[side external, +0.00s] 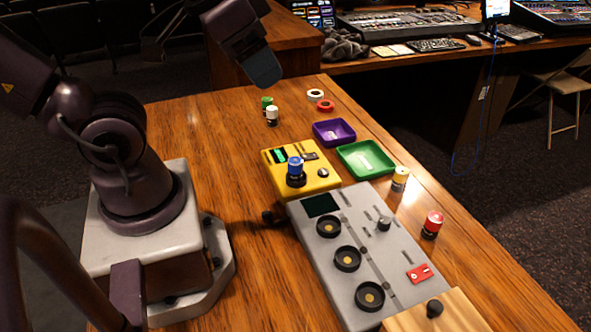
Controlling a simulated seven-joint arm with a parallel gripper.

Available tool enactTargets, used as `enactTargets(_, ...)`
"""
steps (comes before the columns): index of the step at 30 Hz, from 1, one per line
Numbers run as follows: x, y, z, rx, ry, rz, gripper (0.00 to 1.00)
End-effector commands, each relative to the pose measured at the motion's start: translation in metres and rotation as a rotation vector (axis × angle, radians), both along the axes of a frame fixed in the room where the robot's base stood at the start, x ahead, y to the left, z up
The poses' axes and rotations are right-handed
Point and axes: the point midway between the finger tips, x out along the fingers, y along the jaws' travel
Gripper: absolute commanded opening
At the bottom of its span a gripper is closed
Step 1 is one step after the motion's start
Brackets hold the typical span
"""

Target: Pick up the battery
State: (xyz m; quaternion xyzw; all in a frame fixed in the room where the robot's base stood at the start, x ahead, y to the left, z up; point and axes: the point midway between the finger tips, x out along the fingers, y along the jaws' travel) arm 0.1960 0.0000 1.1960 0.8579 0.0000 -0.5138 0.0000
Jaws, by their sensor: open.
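Several small cylinders that look like batteries stand on the wooden desk, and I cannot tell which one is meant. A red-topped cylinder (432,225) and a yellow one (400,179) stand right of the devices. A white-topped cylinder (272,116) and a green one (267,104) stand close together at the back. A blue cylinder (295,167) stands upright in a dark round holder on the yellow box (323,185). My gripper (266,72) is raised above the desk's far left part, apart from all of them. It is open, seen from the side, and holds nothing visible.
A grey panel (380,253) with several black ring sockets fills the front. A wooden block (455,315) with a black knob sits beside it. The desk's left part is clear.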

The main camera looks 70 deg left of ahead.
Motion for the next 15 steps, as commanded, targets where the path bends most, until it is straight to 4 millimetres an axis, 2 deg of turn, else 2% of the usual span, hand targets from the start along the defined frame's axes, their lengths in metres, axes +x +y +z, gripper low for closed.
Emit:
enactTargets(8,0.001,0.004,-0.002,0.0,0.012,0.021,0.65)
enactTargets(11,0.005,0.013,-0.016,0.001,0.083,0.063,0.65)
enactTargets(15,0.02,0.033,-0.044,0.018,0.235,0.11,0.65)
